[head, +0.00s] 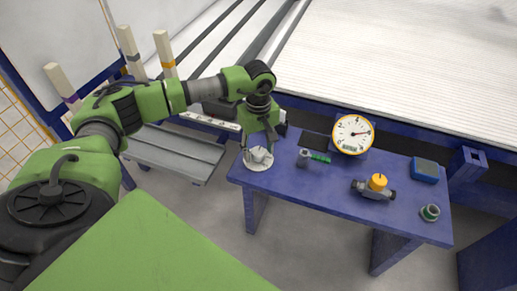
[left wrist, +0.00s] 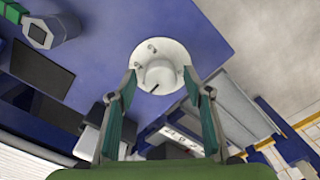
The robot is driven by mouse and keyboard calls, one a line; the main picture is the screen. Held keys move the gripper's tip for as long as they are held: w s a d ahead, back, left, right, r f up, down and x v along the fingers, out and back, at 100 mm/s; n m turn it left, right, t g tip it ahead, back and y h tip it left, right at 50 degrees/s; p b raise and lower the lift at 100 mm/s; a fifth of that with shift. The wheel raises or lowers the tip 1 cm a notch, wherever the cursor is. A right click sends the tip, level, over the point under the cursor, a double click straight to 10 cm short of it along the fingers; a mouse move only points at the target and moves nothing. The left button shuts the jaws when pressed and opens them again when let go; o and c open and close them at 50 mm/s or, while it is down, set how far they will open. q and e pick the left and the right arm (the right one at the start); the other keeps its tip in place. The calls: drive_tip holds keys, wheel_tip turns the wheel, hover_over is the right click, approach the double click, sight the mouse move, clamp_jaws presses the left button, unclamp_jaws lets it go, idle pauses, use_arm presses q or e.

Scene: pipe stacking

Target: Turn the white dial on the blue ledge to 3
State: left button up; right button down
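The white dial (head: 258,162) sits at the left end of the blue ledge (head: 330,190). It has a round plate and a raised knob. In the left wrist view the dial (left wrist: 160,52) shows a short black mark near the lower edge of its knob; the numbers are too small to read. My left gripper (head: 259,146) points down over the dial. In the left wrist view its fingers (left wrist: 160,74) are open, one on each side of the knob. A gap seems to show on both sides; contact cannot be told. My right gripper is not in view.
A round gauge (head: 352,134) stands at the ledge's back. A green-handled tool (head: 315,156), a valve with an orange cap (head: 377,183), a blue box (head: 425,170) and a green-ringed fitting (head: 430,212) lie to the right. Posts (head: 165,52) stand at the far left.

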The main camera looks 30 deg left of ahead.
sight(259, 151)
use_arm(q)
wheel_tip(259, 151, up, 12)
idle(0.6)
idle(0.4)
